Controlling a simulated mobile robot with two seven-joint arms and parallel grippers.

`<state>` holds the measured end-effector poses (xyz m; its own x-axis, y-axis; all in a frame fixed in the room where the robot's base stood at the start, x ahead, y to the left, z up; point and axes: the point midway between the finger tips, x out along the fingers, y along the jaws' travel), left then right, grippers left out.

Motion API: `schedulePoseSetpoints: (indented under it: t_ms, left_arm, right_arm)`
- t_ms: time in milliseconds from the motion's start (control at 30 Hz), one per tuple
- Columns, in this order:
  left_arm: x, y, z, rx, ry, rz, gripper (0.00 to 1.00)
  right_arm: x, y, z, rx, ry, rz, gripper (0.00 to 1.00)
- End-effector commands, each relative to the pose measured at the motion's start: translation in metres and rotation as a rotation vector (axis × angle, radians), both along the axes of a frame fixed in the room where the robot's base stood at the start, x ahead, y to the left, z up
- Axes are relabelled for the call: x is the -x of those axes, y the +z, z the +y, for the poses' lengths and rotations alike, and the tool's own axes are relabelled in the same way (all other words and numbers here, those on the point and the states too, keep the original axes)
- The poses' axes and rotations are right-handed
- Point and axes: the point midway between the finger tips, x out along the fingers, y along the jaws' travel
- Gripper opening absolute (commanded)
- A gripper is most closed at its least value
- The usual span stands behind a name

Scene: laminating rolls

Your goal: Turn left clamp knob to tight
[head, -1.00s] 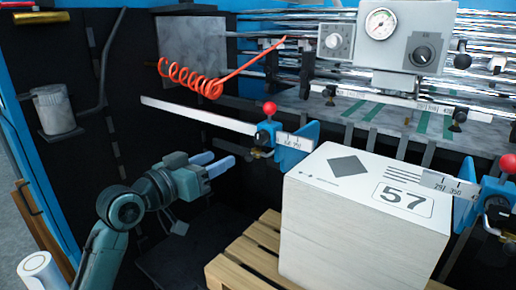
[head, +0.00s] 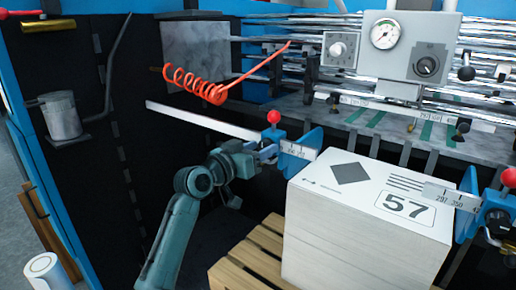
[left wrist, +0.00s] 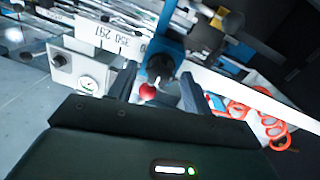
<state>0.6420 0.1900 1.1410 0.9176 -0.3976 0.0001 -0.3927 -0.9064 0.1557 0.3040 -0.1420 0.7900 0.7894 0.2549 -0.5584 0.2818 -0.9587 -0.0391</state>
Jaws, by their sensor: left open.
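The left clamp is a blue block (head: 299,160) on the metal bar, with a red ball (head: 274,117) standing on top and a printed scale strip beside it. My left gripper (head: 266,152) is open at the left side of this clamp. In the left wrist view, the open fingers (left wrist: 159,86) stand on either side of a dark round knob (left wrist: 160,67) and the red ball (left wrist: 147,91). I cannot tell whether the fingers touch the knob. In the head view my gripper hides the knob. My right gripper is not in view.
A white stack marked 57 (head: 350,235) on a wooden pallet (head: 240,262) stands close to the right of my left arm. A second clamp with a red ball (head: 510,177) is at the right edge. A coiled orange hose (head: 195,84) hangs above left.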

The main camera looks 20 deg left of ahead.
Motion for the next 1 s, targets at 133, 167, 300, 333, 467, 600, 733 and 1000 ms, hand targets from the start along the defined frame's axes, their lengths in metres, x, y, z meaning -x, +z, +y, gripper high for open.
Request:
schedulePoseSetpoints:
  t_ms: [133,167,300,333,467,600,733,1000]
  left_arm:
    - [0.0,-0.0002,0.0,0.0,0.0,0.0,0.5]
    - [0.0,-0.0002,0.0,0.0,0.0,0.0,0.5]
    - [0.0002,-0.0003,0.0001,0.0,0.0,0.0,0.39]
    - [0.0002,-0.0003,0.0001,0.0,0.0,0.0,0.37]
    - [0.0002,-0.0003,0.0003,0.0,0.0,0.001,0.26]
    - [0.0003,-0.0003,0.0003,0.0,0.0,0.001,0.15]
    - [0.0003,-0.0004,0.0003,0.0,0.0,0.001,0.05]
    - [0.0003,-0.0009,0.0006,-0.033,0.001,-0.011,0.05]
  right_arm:
    - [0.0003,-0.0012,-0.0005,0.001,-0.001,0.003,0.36]
    - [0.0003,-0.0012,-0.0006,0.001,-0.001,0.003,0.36]
    - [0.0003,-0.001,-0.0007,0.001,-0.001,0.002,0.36]
    - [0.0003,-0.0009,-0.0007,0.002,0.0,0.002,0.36]
    - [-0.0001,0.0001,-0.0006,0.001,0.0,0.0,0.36]
    - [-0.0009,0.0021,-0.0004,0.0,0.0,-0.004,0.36]
    - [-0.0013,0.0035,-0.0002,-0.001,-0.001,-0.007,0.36]
    - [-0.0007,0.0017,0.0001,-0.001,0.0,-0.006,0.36]
